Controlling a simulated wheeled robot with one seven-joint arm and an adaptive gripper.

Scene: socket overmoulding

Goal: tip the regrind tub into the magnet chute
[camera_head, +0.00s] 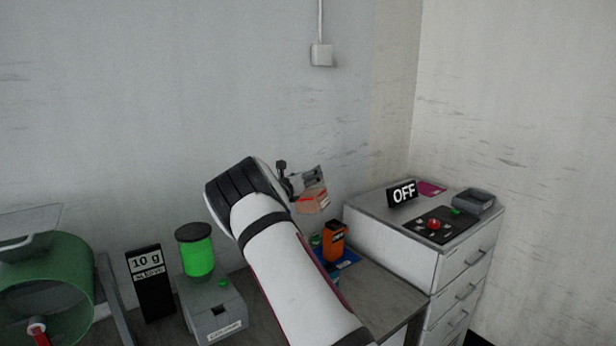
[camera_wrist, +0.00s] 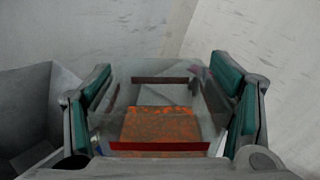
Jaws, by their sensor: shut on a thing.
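The regrind tub (camera_wrist: 160,146) is a clear box with dark red bands and orange-brown regrind (camera_wrist: 160,124) inside. In the wrist view it sits between the green-padded fingers of my gripper (camera_wrist: 160,88), which is shut on it. In the head view my gripper (camera_head: 290,186) holds the tub (camera_head: 312,203) in the air above the back of the bench, left of the drawer cabinet. A grey, slope-walled open shape (camera_wrist: 28,108) stands left of the gripper in the wrist view; I cannot tell for certain whether it is the magnet chute. My arm hides part of the bench.
The drawer cabinet (camera_head: 395,246) carries an OFF sign (camera_head: 403,193) and a red-button panel (camera_head: 434,224). Left of my arm are a green-lit grey box (camera_head: 212,308), a 10 g sign (camera_head: 150,282) and a green drum (camera_head: 62,285).

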